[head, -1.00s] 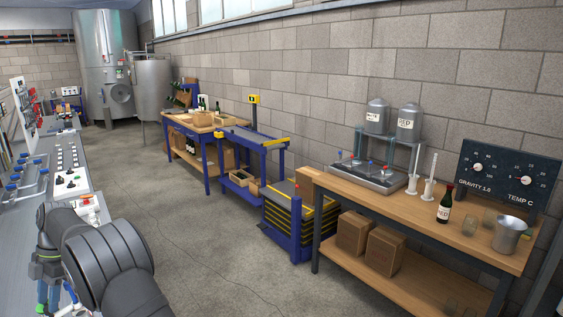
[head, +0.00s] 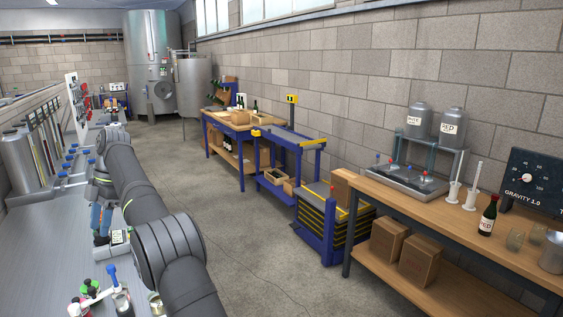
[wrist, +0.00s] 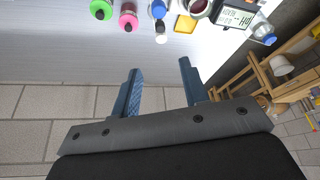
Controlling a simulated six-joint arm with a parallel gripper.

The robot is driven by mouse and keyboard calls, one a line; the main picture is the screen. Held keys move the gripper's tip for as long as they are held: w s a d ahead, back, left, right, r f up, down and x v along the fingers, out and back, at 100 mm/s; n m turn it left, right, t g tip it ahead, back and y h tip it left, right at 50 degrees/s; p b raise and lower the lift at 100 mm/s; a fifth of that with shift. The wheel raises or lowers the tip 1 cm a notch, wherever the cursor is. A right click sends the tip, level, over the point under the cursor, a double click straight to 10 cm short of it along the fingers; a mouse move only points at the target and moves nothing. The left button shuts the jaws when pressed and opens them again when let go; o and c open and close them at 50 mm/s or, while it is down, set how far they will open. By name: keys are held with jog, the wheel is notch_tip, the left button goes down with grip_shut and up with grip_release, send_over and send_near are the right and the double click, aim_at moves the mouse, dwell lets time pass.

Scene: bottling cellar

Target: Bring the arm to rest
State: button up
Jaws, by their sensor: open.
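My gripper (wrist: 159,67) shows in the wrist view with its two blue fingers apart and nothing between them. Beyond the fingertips is the grey bench top (wrist: 60,50), with small bottles and a pH meter (wrist: 235,17) at the top of the view. In the head view my dark arm reaches along the right side of the steel bench (head: 50,250) at the left. Blue finger-like parts show beside the arm, too small to make out clearly.
A green-capped bottle (wrist: 101,10) and a pink-capped bottle (wrist: 128,18) stand close beyond the fingers. In the head view, a wooden table (head: 400,205) and a blue-framed stack (head: 325,225) stand at the right. The floor (head: 235,250) between is clear.

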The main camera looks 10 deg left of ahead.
aim_at(91, 288)
jog(key=x, duration=1.7)
jog(key=shift+f, duration=0.4)
jog(key=shift+s+d+r+m+y, duration=0.2)
jog(key=shift+d+m+y, duration=0.1)
jog(key=shift+m, duration=0.5)
jog(key=shift+s+d+m+t, duration=0.1)
jog(key=shift+d+m+t, duration=0.1)
jog(key=shift+m+t, duration=0.25)
jog(key=shift+g, duration=0.25)
